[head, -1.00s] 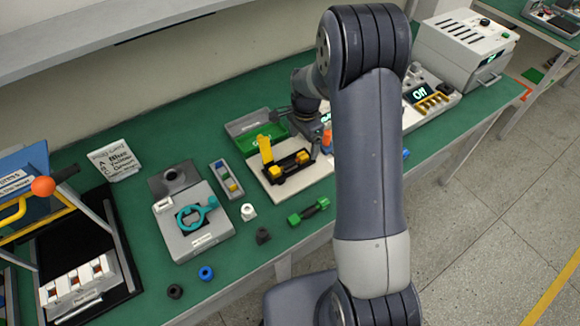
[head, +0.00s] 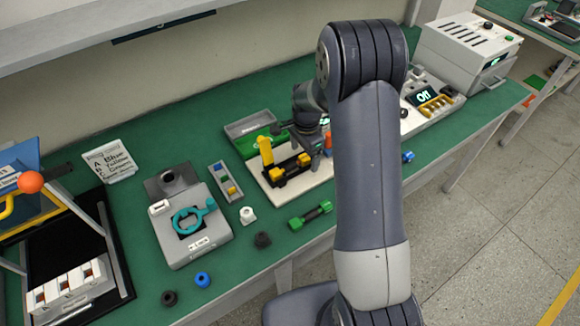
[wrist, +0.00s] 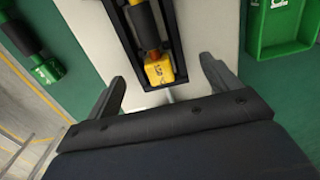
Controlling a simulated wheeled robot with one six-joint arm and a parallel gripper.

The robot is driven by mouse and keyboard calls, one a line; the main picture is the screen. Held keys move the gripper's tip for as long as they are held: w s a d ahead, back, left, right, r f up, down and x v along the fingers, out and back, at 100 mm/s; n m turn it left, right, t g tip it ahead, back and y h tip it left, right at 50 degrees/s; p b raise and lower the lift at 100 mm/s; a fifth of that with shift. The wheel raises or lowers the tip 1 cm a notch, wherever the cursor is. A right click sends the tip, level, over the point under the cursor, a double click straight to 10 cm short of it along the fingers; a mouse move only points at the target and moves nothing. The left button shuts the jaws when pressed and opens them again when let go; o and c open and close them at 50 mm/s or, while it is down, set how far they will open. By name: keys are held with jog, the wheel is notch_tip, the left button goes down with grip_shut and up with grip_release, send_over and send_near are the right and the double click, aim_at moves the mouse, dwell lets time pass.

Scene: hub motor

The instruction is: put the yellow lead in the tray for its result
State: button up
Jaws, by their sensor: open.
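A white board (head: 282,195) carries a black fixture (head: 289,167) with yellow blocks and an upright yellow lever (head: 266,150). I cannot tell which yellow piece is the yellow lead. In the wrist view, a marked yellow block (wrist: 158,70) sits at the end of the black fixture. My gripper (wrist: 163,86) is open and empty above the board, its fingers on either side of that end, apart from it. In the head view my arm partly hides the gripper. A green tray (wrist: 250,45) lies to the right in the wrist view; a grey tray (head: 238,128) stands behind it in the head view.
A grey strip (head: 219,168) holds small coloured pieces. A green dumbbell-shaped part (head: 311,215) lies near the front edge. A lettered sign (head: 108,160), a grey device with a teal ring (head: 190,218) and a black-based rack (head: 75,290) stand left. A white box (head: 468,45) stands far right.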

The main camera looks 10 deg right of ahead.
jog(key=shift+f+b, duration=0.45)
jog(key=shift+f, duration=0.1)
dwell(0.5)
jog(key=shift+c, duration=0.3)
dwell(0.5)
jog(key=c, duration=1.3)
jog(key=shift+c, duration=0.2)
jog(key=shift+r, duration=0.15)
jog(key=shift+w+r+p, duration=0.2)
jog(key=shift+r+p, duration=0.1)
jog(key=shift+r, duration=0.2)
jog(key=shift+w+r+p, duration=0.15)
jog(key=shift+r+p, duration=0.15)
jog(key=shift+r, duration=0.15)
jog(key=shift+s+r, duration=0.1)
jog(key=shift+r, duration=0.15)
grip_shut()
jog(key=shift+s+r, duration=0.25)
jog(key=shift+r, duration=0.05)
jog(key=shift+w+r+p, duration=0.1)
jog(key=shift+p, duration=0.3)
